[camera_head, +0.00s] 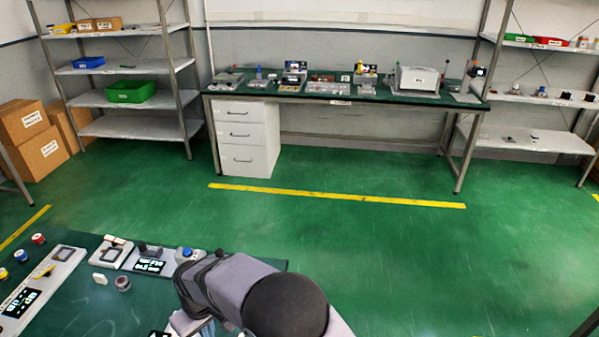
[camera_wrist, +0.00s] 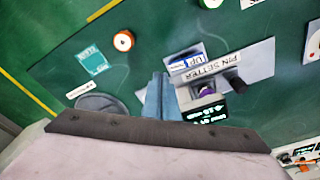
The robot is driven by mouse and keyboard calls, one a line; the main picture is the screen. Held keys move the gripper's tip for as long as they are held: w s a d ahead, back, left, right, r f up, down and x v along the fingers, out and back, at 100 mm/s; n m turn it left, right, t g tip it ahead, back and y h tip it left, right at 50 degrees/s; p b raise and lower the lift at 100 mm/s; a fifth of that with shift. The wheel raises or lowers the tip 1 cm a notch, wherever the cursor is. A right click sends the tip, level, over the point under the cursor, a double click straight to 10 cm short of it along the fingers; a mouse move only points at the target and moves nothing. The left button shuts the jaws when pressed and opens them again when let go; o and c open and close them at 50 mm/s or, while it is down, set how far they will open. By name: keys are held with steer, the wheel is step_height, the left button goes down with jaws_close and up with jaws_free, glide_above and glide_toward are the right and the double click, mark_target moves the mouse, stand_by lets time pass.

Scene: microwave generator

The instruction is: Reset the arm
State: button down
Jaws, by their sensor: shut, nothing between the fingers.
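My arm (camera_head: 240,283) reaches in from the bottom of the head view, over the right end of the near green worktable (camera_head: 100,315). In the wrist view my gripper (camera_wrist: 160,83) shows two blue-grey fingers closed side by side, with nothing between them. They point over a grey panel labelled "PIN SETTER" (camera_wrist: 252,68), which has a blue "UP" label and a small lit display (camera_wrist: 205,110). I cannot tell whether the fingertips touch the panel. In the head view the fingers are mostly hidden by the arm and the frame edge.
The near table carries switch boxes (camera_head: 110,252), a display unit (camera_head: 148,262) and a control panel with coloured buttons (camera_head: 38,285). An orange-and-white round part (camera_wrist: 124,41) lies left of the fingers. Open green floor (camera_head: 350,240) separates this table from the far bench (camera_head: 400,97).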

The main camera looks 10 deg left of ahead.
steer(key=w+d+r+m+h, duration=0.1)
steer(key=w+d+r+m, duration=0.2)
steer(key=d, duration=1)
steer(key=w+d+r+m, duration=0.1)
steer(key=d+r+m, duration=0.3)
steer(key=d, duration=0.9)
steer(key=s+d+r+m, duration=0.1)
steer(key=s+d+m, duration=0.1)
steer(key=s+d, duration=0.4)
steer(key=s+d+r+m+g, duration=0.1)
steer(key=s+d+m, duration=0.1)
steer(key=s+d, duration=0.4)
steer(key=d, duration=0.5)
steer(key=shift+s+d, duration=0.2)
steer(key=shift+s, duration=0.15)
